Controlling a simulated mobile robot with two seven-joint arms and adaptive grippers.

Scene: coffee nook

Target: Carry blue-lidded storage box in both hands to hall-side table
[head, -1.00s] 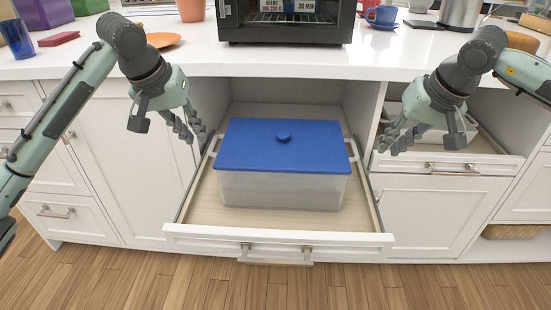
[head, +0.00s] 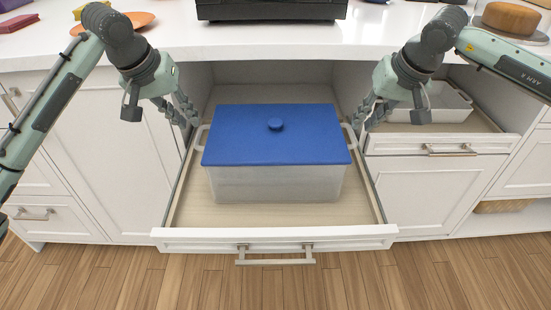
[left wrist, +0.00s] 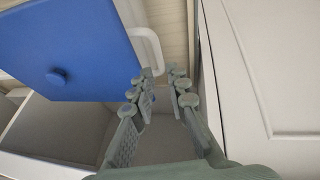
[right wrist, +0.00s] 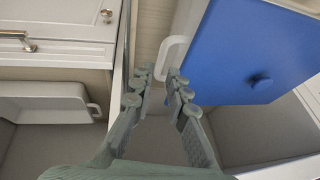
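The storage box (head: 278,183) has a clear body, a blue lid (head: 240,140) with a round knob, and a white handle at each end. It sits in the open lower drawer. My left gripper (head: 186,113) is open just above the left handle (head: 201,138). In the left wrist view, that handle (left wrist: 151,47) lies just beyond the open fingertips (left wrist: 160,82). My right gripper (head: 368,112) is open just above the right handle (head: 350,135). In the right wrist view, that handle (right wrist: 172,55) lies just beyond the open fingertips (right wrist: 163,82). Neither gripper holds anything. No hall-side table is recognisable.
A second open drawer (head: 444,143) at the right holds a white tray (head: 440,103). The white countertop (head: 270,37) overhangs behind, with a dark oven (head: 270,10) on it. Wooden floor (head: 270,285) is clear in front.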

